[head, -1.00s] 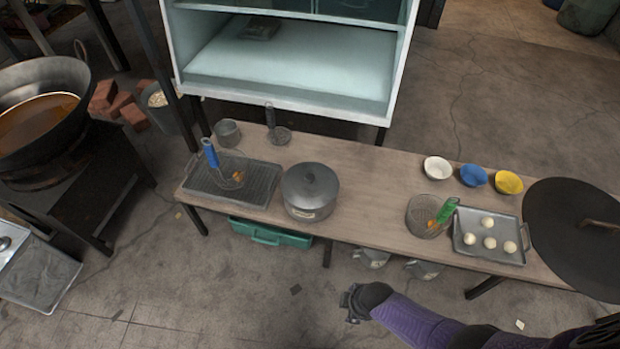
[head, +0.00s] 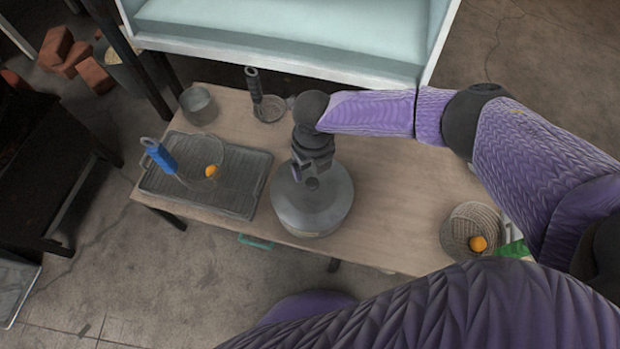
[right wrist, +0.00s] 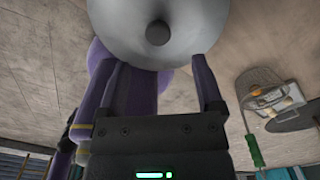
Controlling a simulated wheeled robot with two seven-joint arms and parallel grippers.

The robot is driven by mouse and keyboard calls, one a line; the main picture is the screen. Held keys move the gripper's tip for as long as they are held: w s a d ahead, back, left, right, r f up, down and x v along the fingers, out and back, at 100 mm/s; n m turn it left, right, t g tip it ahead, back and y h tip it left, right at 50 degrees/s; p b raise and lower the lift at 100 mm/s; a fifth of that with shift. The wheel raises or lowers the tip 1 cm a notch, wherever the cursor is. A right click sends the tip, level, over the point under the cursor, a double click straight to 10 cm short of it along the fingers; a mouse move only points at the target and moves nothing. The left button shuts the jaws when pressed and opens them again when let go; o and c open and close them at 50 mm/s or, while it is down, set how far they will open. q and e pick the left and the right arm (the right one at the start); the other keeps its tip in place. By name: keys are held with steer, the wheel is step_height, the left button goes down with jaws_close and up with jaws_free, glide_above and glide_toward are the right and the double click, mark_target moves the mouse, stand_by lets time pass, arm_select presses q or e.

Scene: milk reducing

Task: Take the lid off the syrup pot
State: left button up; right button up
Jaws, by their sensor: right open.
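The grey metal syrup pot (head: 305,229) stands on the wooden table in the head view. Its lid (head: 335,200) is on it, partly hidden by my right gripper. In the right wrist view the lid (right wrist: 190,25) is a round grey disc with a dark knob (right wrist: 158,33) at its middle. My right gripper (head: 312,180) is over the lid. In the right wrist view my right gripper (right wrist: 163,72) has its fingers apart with nothing between them, and the knob shows beyond the fingertips. My left gripper is not in view.
A dark tray (head: 240,205) with a blue-handled strainer (head: 162,156) is left of the pot. A grey cup (head: 199,105) and a black-handled utensil (head: 254,87) stand behind. A white cabinet (head: 290,45) rises behind the table.

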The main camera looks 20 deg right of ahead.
mark_target(312, 182)
steer(key=f+b, duration=0.4)
steer(key=f, duration=0.3)
steer(key=shift+s+f, duration=0.2)
steer(key=shift+a+f, duration=0.1)
steer(key=shift+f, duration=0.2)
steer(key=shift+r, duration=0.3)
steer(key=shift+w, duration=0.1)
steer(key=shift+c, duration=1.1)
steer(key=c, duration=0.7)
jaws_close()
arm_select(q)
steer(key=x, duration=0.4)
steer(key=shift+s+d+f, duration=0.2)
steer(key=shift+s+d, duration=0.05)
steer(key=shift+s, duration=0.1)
